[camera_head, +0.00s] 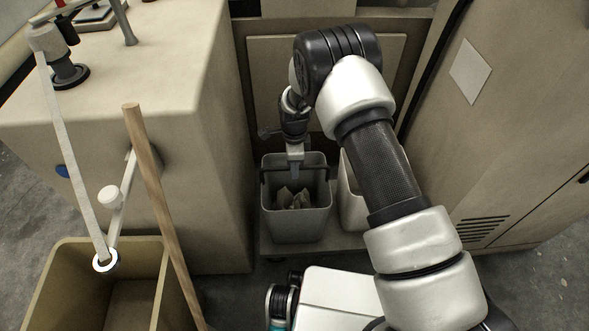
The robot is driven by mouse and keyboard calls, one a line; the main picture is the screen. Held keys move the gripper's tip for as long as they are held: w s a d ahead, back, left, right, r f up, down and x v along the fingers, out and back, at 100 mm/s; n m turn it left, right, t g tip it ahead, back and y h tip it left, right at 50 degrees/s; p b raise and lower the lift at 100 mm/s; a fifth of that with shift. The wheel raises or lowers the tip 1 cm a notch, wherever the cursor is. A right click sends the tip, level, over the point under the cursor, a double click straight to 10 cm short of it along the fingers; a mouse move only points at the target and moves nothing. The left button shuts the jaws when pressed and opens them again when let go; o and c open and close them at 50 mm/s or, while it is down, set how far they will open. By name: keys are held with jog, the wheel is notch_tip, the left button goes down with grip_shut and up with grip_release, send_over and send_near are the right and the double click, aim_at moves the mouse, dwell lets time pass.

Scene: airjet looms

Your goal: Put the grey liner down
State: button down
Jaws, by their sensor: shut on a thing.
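The grey liner (296,226) is an open, upright bucket-like bin with a dark handle across its top, in the middle of the head view. Pale crumpled pieces lie inside it. My gripper (295,170) points down at the liner's top and is shut on it, seemingly at the handle. The fingertips are small and partly lost against the liner's inside. The liner is over a low grey ledge (270,246); I cannot tell whether its bottom touches the ledge.
A second pale bin (352,205) stands close at the liner's right, partly behind my arm. A beige machine body (190,200) rises at left and a cabinet (510,130) at right. An open tan bin (60,270) and a wooden pole (158,205) are at lower left.

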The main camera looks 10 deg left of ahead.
jog(key=c, duration=1.8)
grip_release()
jog(key=shift+o, duration=0.2)
jog(key=shift+r, duration=0.1)
